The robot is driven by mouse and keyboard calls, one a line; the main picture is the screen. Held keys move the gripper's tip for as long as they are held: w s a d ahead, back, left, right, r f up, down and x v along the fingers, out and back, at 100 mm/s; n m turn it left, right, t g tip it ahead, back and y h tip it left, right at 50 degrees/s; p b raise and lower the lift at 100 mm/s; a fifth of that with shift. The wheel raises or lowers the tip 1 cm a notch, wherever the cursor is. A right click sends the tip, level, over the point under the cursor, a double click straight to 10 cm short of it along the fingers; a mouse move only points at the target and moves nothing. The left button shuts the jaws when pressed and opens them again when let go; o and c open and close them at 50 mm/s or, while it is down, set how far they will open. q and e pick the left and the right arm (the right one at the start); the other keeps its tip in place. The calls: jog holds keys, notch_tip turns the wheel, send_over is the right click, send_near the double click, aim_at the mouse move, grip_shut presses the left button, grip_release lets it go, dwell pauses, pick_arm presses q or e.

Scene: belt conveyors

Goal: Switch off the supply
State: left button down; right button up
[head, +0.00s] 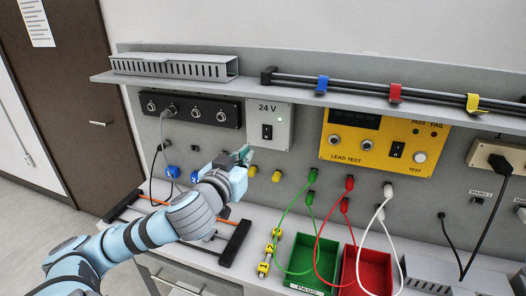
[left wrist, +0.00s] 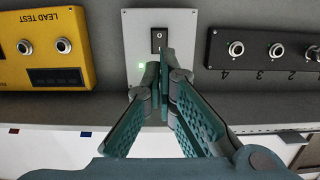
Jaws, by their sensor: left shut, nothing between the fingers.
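The 24 V supply (head: 278,137) is a light grey panel on the back board, with a black rocker switch (head: 267,131) and a lit green lamp (head: 280,119). In the left wrist view the switch (left wrist: 158,40) and the lit lamp (left wrist: 141,66) show close by, in front of the fingers. My left gripper (head: 245,152) is shut and empty, just below and left of the panel in the head view. In the left wrist view its fingertips (left wrist: 163,57) overlap the lower part of the switch; I cannot tell whether they touch it. My right gripper is out of view.
A black socket strip (head: 190,108) with a plugged cable is left of the supply. The yellow lead tester (head: 380,142) is right of it. A shelf (head: 310,93) overhangs the panels. Green, red and white leads hang above a green bin (head: 300,268) and red bin (head: 375,268).

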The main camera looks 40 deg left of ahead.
aim_at(266, 137)
pick_arm(q)
jog(key=p+x, duration=0.1)
jog(key=x, duration=1.1)
jog(key=shift+w, duration=0.1)
jog(key=shift+f, duration=0.1)
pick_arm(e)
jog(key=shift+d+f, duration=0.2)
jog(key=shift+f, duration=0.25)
